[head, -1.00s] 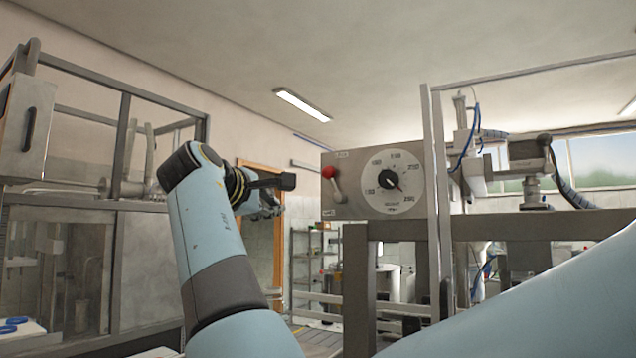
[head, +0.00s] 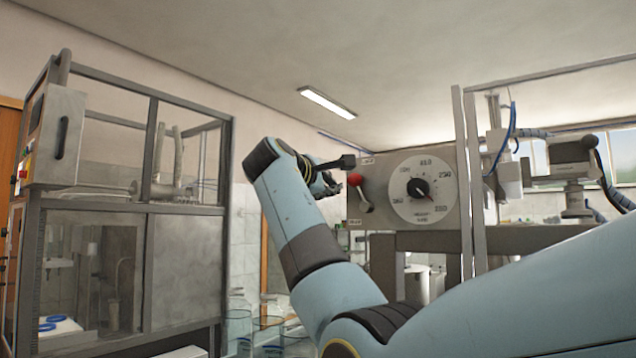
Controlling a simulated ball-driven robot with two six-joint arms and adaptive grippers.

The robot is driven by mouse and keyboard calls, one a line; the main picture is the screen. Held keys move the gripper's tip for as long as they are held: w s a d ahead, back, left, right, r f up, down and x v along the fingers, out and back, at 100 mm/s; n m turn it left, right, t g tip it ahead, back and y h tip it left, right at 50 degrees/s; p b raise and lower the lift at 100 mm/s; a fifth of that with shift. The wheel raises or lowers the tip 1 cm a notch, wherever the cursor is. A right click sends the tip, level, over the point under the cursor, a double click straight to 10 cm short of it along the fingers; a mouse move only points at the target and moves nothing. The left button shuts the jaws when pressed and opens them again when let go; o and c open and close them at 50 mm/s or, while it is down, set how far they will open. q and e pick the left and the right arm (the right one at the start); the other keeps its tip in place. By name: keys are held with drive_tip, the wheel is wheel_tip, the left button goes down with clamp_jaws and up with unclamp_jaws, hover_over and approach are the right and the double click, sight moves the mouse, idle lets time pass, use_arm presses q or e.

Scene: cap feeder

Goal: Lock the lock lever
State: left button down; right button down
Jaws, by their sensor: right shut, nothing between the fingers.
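The lock lever (head: 363,195) is on the left part of a grey metal panel (head: 380,171). It has a red ball knob (head: 355,179) at its upper end and a pale arm running down and slightly right. Small labels sit above and below it, too small to read surely. My right gripper (head: 334,187) is shut and empty, just left of the red knob, with a narrow gap seeming to remain in the picture. Whether it touches the knob in depth I cannot tell. A dark bar (head: 338,163) on my wrist reaches toward the panel's upper left edge. My left gripper is not in view.
A round dial (head: 422,188) with a black knob is right of the lever. A grey upright post (head: 466,180) stands beyond it. A metal-framed enclosure (head: 150,210) fills the left. My own right arm crosses the lower right.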

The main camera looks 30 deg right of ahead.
sight(351, 172)
drive_tip(key=shift+s+d+r, duration=0.1)
drive_tip(key=shift+s+d, duration=0.05)
drive_tip(key=shift+s, duration=0.55)
drive_tip(key=shift+s+r, duration=0.1)
drive_tip(key=s+m, duration=0.1)
drive_tip(key=r+m, duration=0.1)
drive_tip(key=m, duration=0.1)
drive_tip(key=s+d+r+m, duration=0.1)
drive_tip(key=m, duration=0.1)
drive_tip(key=shift+s+h, duration=0.3)
drive_tip(key=shift+h, duration=0.1)
